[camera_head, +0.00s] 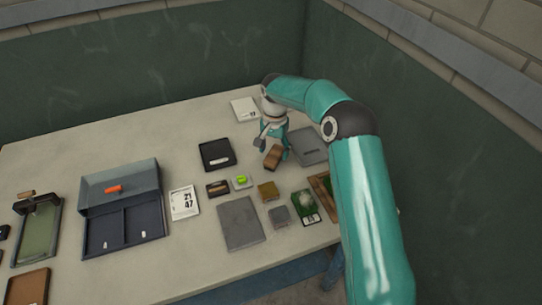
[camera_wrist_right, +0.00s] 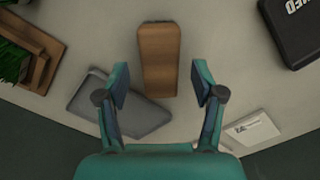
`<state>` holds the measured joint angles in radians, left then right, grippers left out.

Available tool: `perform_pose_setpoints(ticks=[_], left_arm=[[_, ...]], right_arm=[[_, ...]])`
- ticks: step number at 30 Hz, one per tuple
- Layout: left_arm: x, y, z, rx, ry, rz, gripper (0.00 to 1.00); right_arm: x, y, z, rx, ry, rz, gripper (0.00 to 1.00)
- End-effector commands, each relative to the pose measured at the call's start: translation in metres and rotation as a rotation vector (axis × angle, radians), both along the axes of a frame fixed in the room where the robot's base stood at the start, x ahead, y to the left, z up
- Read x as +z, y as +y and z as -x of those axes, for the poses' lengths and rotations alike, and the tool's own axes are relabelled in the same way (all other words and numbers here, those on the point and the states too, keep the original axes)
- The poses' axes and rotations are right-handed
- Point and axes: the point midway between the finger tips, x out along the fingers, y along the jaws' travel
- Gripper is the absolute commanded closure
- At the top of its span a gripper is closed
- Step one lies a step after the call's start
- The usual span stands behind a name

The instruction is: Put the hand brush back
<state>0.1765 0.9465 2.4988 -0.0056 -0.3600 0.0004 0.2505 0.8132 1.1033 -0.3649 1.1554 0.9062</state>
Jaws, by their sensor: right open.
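The hand brush (camera_head: 273,157) appears as a brown wooden block just below my right gripper (camera_head: 269,139) in the head view. In the right wrist view the brush (camera_wrist_right: 158,55) lies lengthwise ahead of my right gripper (camera_wrist_right: 160,78). The gripper's two fingers are spread wide, one on each side of the brush's near end, with a gap on both sides. The bristles are hidden beneath the wooden back. A flat grey pad (camera_head: 310,147) lies right of the brush; the pad also shows in the right wrist view (camera_wrist_right: 100,108). My left gripper is out of view.
A black box (camera_head: 216,153) is left of the brush, and a white card (camera_head: 245,109) lies behind. A wooden tray (camera_wrist_right: 42,68) holds green turf. Several small samples and a large grey plate (camera_head: 240,222) lie in front. An open dark case (camera_head: 120,208) stands left.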

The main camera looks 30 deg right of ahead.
Motion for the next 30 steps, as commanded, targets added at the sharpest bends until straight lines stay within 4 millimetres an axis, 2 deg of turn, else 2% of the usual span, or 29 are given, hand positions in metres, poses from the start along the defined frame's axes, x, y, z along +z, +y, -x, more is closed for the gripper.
perform_pose_setpoints(ticks=[6, 13, 18, 30], left_arm=[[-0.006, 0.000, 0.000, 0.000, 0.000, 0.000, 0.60], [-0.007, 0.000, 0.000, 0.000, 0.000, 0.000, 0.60], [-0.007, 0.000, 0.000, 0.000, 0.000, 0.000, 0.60], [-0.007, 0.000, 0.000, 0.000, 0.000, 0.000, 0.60]], right_arm=[[0.046, 0.000, -0.001, 0.000, -0.006, 0.001, 0.32], [0.083, 0.000, 0.000, 0.001, -0.003, 0.002, 0.32], [0.094, 0.000, 0.000, 0.001, -0.001, 0.001, 0.32], [0.095, 0.000, 0.001, 0.001, 0.000, 0.000, 0.32]])
